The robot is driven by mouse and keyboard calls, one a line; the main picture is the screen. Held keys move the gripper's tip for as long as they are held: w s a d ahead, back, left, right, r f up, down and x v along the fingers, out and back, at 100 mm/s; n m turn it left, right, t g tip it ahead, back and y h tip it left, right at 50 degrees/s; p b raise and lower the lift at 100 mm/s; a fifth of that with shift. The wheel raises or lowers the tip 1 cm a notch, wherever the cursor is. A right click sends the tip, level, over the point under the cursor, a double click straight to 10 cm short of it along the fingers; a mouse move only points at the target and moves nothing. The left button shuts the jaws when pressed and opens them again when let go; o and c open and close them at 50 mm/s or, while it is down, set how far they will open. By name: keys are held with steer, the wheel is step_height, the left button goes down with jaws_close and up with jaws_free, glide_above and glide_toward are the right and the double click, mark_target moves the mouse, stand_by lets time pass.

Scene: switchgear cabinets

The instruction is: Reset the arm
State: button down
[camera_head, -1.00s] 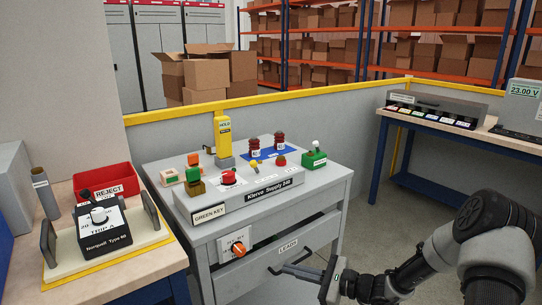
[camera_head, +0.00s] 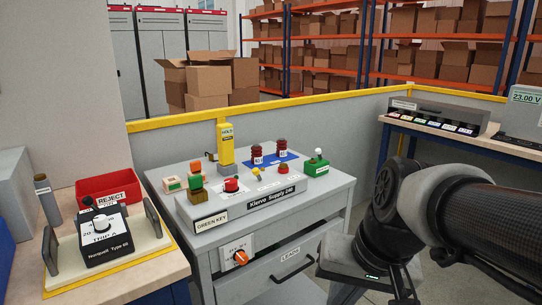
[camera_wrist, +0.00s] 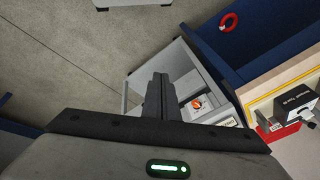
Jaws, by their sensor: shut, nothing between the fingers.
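My arm fills the right of the head view, bent, with its wrist low in front of the grey cabinet. My gripper shows in the wrist view (camera_wrist: 158,95), its two dark fingers together with nothing between them. In the head view the gripper hangs at the bottom edge, and its fingertips cannot be made out. The grey cabinet (camera_head: 335,205) stands at the middle with the Klervo Supply panel (camera_head: 270,200) on top. Its LEADS drawer (camera_head: 290,262) is beside my wrist; the wrist partly hides its right side. The cabinet also shows in the wrist view (camera_wrist: 135,88).
A blue-legged bench (camera_head: 480,140) stands at right behind my arm. A yellow-topped partition (camera_head: 300,107) runs behind. Open floor shows in the wrist view.

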steer(key=s+d+r+n+t+h, duration=0.2)
steer(key=s+d+r, duration=0.1)
steer(key=s, duration=0.1)
step_height(320, 180, up, 20)
steer(key=p, duration=2)
steer(key=shift+w+d+r, duration=0.15)
steer(key=shift+w+r, duration=0.1)
steer(key=shift+w, duration=0.1)
